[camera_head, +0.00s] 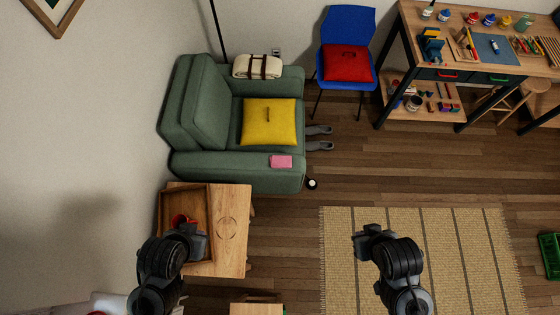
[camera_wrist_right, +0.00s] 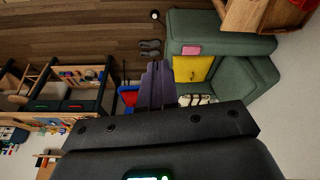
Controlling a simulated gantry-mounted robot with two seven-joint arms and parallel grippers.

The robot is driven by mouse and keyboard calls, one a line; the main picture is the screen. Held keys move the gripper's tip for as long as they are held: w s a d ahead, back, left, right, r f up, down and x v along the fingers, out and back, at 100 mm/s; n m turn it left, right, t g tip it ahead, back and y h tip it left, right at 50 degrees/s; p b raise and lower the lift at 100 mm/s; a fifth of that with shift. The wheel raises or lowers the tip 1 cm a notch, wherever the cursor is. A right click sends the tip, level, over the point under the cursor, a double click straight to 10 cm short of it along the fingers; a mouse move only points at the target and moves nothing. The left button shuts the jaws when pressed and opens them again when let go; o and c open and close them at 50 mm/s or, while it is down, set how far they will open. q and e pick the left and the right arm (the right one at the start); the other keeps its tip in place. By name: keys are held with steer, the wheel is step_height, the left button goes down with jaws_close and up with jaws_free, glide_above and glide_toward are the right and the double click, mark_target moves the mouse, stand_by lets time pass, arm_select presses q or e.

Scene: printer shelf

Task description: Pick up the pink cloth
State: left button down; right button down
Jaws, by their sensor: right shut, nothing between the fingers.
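The pink cloth (camera_head: 281,161) lies flat on the near armrest of the green armchair (camera_head: 205,165). It also shows in the right wrist view (camera_wrist_right: 192,50), on the same armrest, beyond my fingers. My right gripper (camera_head: 366,240) is over the striped rug, to the right of the armchair and well apart from the cloth. Its fingers (camera_wrist_right: 158,72) are shut together with nothing between them. My left gripper (camera_head: 196,238) is above the wooden side table, also away from the cloth. Its jaws are too small and dark to judge.
A yellow cushion (camera_head: 268,122) lies on the armchair seat, and a rolled cream blanket (camera_head: 257,66) is on the far armrest. The side table (camera_head: 230,245) bears a wooden tray (camera_head: 168,210) with a red item. A blue chair (camera_head: 347,28) and workbench (camera_head: 408,22) stand behind. The rug (camera_head: 455,255) is clear.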

steer(key=shift+c, duration=0.2)
jaws_free()
steer(key=shift+o, duration=0.2)
stand_by(0.4)
